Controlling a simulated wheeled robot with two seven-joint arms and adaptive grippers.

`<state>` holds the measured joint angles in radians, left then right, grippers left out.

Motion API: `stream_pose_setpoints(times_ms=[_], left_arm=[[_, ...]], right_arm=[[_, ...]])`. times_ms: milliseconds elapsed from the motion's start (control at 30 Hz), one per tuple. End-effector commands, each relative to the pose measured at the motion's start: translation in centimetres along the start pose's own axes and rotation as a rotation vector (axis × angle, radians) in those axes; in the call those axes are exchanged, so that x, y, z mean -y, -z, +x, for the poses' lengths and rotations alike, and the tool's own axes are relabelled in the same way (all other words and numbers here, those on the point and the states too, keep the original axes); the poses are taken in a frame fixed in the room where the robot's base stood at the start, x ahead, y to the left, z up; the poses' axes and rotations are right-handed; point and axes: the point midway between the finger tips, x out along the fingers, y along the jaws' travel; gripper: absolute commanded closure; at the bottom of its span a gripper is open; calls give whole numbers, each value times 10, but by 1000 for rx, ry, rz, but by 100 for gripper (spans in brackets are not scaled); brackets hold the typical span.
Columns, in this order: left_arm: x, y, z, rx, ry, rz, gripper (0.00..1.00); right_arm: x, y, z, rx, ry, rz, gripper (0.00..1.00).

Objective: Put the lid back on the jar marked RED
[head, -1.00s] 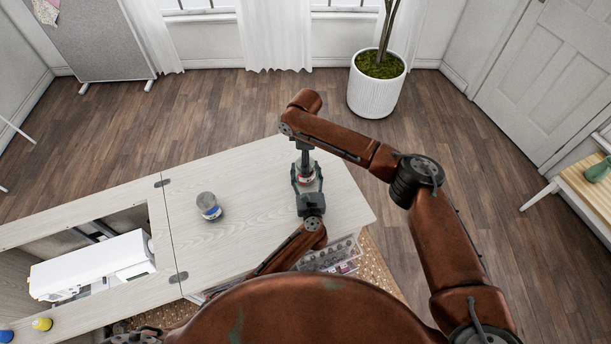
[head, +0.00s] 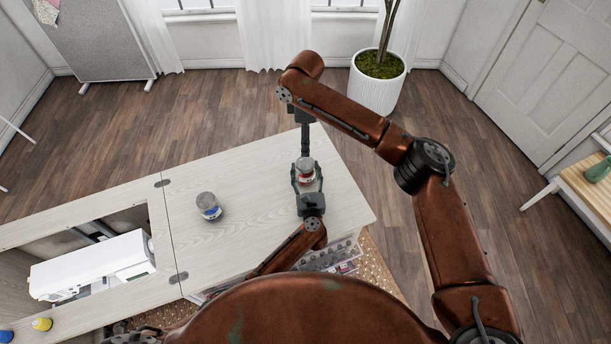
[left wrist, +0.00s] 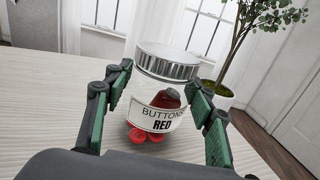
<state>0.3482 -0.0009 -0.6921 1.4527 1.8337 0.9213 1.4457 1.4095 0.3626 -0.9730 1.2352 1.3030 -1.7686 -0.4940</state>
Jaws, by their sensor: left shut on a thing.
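The clear jar (left wrist: 160,100) marked BUTTONS RED stands upright in the left wrist view, with red buttons at its bottom. Its ribbed silver lid (left wrist: 168,61) sits on its mouth and looks about level; whether it is screwed tight I cannot tell. The same jar (head: 306,177) shows on the cabinet top in the head view. My left gripper (head: 308,180) is shut around the jar's body, its green pads on either side. My right gripper (head: 305,151) is just beyond the jar, apparently clear of the lid; its finger opening cannot be made out.
A second lidded jar with a blue label (head: 209,207) stands left on the pale cabinet top (head: 255,210). A white sewing machine (head: 92,265) lies in the well further left. The tabletop between the jars is clear.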

Motion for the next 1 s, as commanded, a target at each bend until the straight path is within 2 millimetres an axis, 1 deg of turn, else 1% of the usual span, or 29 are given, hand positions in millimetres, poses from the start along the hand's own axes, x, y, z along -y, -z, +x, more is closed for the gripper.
stream_pose_setpoints(times_ms=[33, 167, 200, 400, 500, 800, 867, 1000], left_arm=[[-3, 10, -2, -15, -3, 5, 100], [-3, 10, -2, -15, -3, 5, 100], [-3, 10, -2, -15, -3, 5, 48], [-2, 6, -1, -9, -2, 3, 34], [-1, 4, -1, -6, -1, 2, 29], [0, 2, -3, -4, 0, 1, 29], [0, 2, -8, -4, 0, 0, 29], [0, 3, -29, -6, -1, -3, 29]], right_arm=[[0, 0, 1, 0, 0, 0, 33], [0, 0, 1, 0, 0, 0, 33], [0, 0, 1, 0, 0, 0, 33], [0, 0, 1, 0, 0, 0, 33], [0, 0, 1, 0, 0, 0, 33], [0, 0, 0, 0, 0, 0, 33], [0, 0, 0, 0, 0, 0, 33], [0, 0, 0, 0, 0, 0, 33]])
